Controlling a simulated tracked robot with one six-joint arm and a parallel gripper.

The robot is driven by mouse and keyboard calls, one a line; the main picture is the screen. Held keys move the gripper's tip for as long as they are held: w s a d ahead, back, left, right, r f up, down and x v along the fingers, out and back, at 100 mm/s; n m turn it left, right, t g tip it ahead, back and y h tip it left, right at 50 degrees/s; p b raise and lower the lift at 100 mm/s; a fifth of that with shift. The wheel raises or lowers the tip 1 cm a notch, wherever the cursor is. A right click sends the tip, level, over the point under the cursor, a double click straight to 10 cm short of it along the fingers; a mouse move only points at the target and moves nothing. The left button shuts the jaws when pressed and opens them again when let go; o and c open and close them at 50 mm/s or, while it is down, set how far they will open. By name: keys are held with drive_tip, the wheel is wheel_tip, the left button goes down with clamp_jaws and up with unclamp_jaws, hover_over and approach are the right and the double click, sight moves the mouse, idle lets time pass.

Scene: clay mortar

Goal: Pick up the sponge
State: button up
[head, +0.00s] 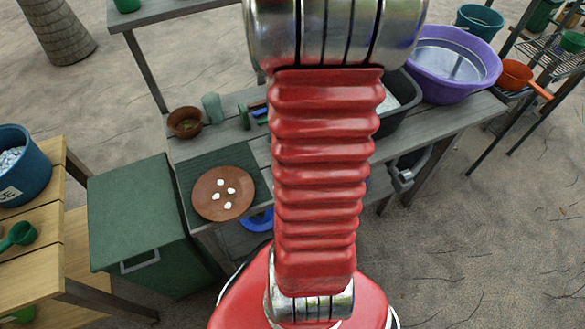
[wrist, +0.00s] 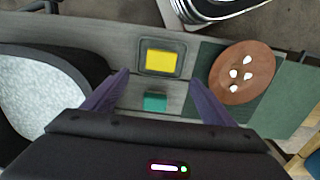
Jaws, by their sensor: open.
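A yellow block (wrist: 161,63), which looks like the sponge, lies in a shallow dark square dish (wrist: 143,70) on the grey plank table (wrist: 105,40). A smaller teal block (wrist: 155,102) lies on the planks below it in the wrist view; I cannot tell what it is. My gripper (wrist: 158,73) is open and empty. Its two purple fingers show either side of the yellow block, apart from it; their height above it is unclear. In the head view my arm hides the yellow block.
A brown plate (head: 212,202) with several white pebbles lies on a green mat. A brown pot (head: 185,122) and a pale green cup (head: 211,108) stand behind it. A black basin (head: 404,91) and purple tub (head: 455,62) are on the right. A green bin (head: 143,222) stands left.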

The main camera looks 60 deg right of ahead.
wheel_tip(320, 180, down, 7)
drive_tip(key=shift+f, duration=0.15)
drive_tip(key=shift+f, duration=0.1)
idle(0.4)
drive_tip(key=shift+w+a+f, duration=0.1)
drive_tip(key=shift+f, duration=2.4)
drive_tip(key=shift+c, duration=0.4)
drive_tip(key=c, duration=1.1)
drive_tip(key=shift+r, duration=0.2)
wheel_tip(320, 180, up, 10)
drive_tip(key=shift+f, duration=0.15)
